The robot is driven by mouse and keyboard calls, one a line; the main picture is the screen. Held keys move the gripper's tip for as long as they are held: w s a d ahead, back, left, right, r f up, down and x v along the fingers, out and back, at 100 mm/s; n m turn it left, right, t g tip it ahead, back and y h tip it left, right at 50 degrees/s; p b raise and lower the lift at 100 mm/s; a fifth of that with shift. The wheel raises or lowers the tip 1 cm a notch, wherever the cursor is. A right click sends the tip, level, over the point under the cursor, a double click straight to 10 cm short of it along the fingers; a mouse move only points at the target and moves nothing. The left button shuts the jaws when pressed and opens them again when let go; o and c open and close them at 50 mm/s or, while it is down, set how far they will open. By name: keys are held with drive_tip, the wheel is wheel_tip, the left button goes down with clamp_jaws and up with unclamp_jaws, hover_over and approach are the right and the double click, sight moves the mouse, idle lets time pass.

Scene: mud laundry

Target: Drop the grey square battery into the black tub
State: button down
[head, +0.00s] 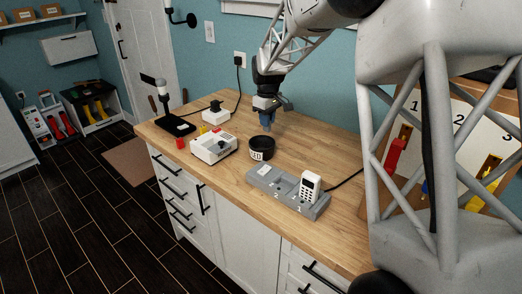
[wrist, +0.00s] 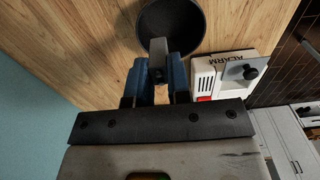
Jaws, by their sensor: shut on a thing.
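My gripper (head: 267,126) has blue fingers and points down over the wooden counter, just behind and above the black tub (head: 261,154). In the wrist view my gripper (wrist: 160,74) is shut on the grey battery (wrist: 158,48), which shows between the fingertips. In the head view the battery cannot be made out between the fingers. The round tub also shows in the wrist view (wrist: 185,12), its opening facing the camera. There the battery's tip overlaps the near part of the tub's opening. How high it hangs is hard to tell.
A white alarm box (head: 213,146) stands just left of the tub. A grey dock (head: 268,180) with a white handset (head: 310,187) stands in front right. A red block (head: 180,143), a black tray (head: 177,126) and a small black-topped device (head: 216,113) are further left. Bare counter lies around the tub.

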sight(267, 131)
drive_tip(key=shift+f, duration=0.1)
drive_tip(key=shift+f, duration=2.9)
drive_tip(key=c, duration=1)
unclamp_jaws()
drive_tip(key=shift+r, duration=0.1)
drive_tip(key=shift+r, duration=3.85)
